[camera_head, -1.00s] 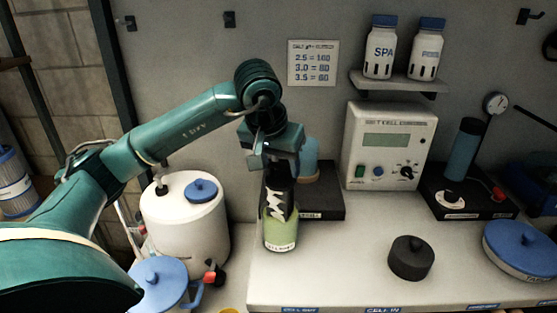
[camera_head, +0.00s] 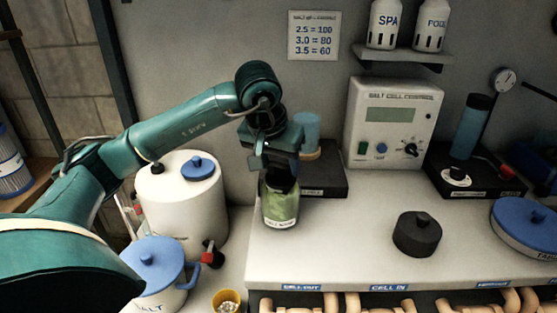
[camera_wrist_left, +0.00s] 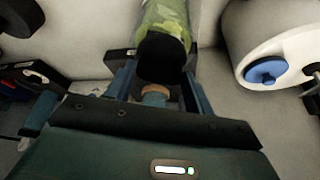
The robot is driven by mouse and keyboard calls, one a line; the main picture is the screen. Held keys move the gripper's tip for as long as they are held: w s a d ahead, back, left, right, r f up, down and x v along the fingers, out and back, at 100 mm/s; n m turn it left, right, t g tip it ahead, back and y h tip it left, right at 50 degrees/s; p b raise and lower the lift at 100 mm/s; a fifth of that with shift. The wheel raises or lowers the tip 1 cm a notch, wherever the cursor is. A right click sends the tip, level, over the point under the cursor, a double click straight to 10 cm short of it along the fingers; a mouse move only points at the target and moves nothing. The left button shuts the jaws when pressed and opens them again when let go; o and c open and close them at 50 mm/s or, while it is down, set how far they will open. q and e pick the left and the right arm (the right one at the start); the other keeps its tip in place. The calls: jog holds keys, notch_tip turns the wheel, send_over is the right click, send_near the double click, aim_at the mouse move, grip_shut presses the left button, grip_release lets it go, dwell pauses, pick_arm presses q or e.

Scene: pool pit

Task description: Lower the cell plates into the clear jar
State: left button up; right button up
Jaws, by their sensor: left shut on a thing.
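The clear jar (camera_head: 281,212) stands upright on the bench, with green liquid and a white label. My left gripper (camera_head: 281,180) is right above its mouth, shut on the black top of the cell plates (camera_head: 281,186). The plates' lower part appears to be inside the jar, hard to make out through the green. In the left wrist view the black top of the cell plates (camera_wrist_left: 160,58) sits between the fingers, in line with the green jar (camera_wrist_left: 166,14). Whether the top touches the rim I cannot tell. My right gripper is not in view.
A black round lid (camera_head: 417,234) lies on the bench right of the jar. A dark block with a blue cylinder (camera_head: 306,134) stands close behind. A white tank (camera_head: 182,210) and a blue-lidded salt pot (camera_head: 158,267) stand left. The bench between jar and black lid is clear.

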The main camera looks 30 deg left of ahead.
pick_arm(q)
jog(key=shift+f, duration=0.3)
dwell(0.5)
jog(key=o, duration=1.1)
jog(key=v, duration=1.3)
jog(key=shift+r, duration=0.1)
